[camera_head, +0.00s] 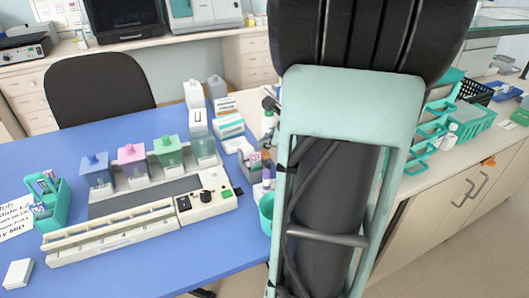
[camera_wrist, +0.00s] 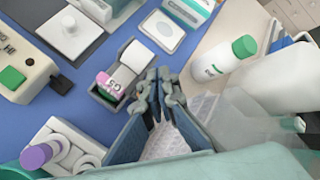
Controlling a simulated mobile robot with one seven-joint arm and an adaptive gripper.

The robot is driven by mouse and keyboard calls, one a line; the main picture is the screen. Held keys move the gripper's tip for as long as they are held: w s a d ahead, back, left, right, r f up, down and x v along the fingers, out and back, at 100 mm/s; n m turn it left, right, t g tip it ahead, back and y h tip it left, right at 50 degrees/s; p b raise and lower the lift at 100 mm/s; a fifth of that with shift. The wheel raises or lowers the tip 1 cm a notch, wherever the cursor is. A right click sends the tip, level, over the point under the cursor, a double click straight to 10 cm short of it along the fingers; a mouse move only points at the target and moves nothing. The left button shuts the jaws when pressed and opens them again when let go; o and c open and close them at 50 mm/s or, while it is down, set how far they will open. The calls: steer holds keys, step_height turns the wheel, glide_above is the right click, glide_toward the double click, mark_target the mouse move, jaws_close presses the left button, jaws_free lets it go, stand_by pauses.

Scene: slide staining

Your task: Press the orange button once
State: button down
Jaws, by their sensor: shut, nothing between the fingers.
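I cannot make out an orange button for certain in either view. The control box (camera_head: 207,202) of the staining station shows a green button (camera_head: 229,195) and black controls in the head view. The box end (camera_wrist: 25,70) with its green button (camera_wrist: 12,78) shows at the left edge of the wrist view. My gripper (camera_wrist: 158,88) is shut and empty in the wrist view, above the blue table beside a grey holder with a pink-topped item (camera_wrist: 108,85). My arm covers the middle of the head view.
Blue, pink and green-lidded jars (camera_head: 132,163) stand behind a long cream rack (camera_head: 110,232). A green-capped bottle (camera_wrist: 228,60) and a purple-capped one (camera_wrist: 38,156) flank my gripper. A small orange item (camera_head: 489,161) is at the right counter's front.

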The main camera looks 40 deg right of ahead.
mark_target(265, 154)
steer(key=shift+f, duration=0.1)
steer(key=shift+s+a+f+b, duration=0.1)
steer(key=shift+f+b, duration=0.25)
steer(key=shift+b, duration=0.2)
steer(key=shift+s+a+f+b, duration=0.1)
steer(key=shift+s+f+b, duration=0.1)
steer(key=shift+f+b, duration=0.45)
steer(key=shift+s+f+b, duration=0.2)
steer(key=shift+f+b, duration=0.35)
steer(key=shift+b, duration=0.05)
stand_by(1.2)
steer(key=shift+s+r, duration=0.1)
stand_by(0.4)
steer(key=r+p, duration=0.2)
steer(key=shift+w+d+r+p, duration=0.2)
steer(key=shift+d+r+p, duration=0.1)
steer(key=shift+p, duration=0.1)
step_height(265, 154, up, 2)
steer(key=shift+s+d+p, duration=0.1)
steer(key=shift+d+p, duration=0.05)
steer(key=shift+p, duration=0.6)
steer(key=shift+r, duration=0.3)
steer(key=shift+w+a, duration=0.2)
steer(key=shift+w+a+r, duration=0.1)
steer(key=shift+w+r, duration=0.05)
steer(key=shift+w, duration=0.05)
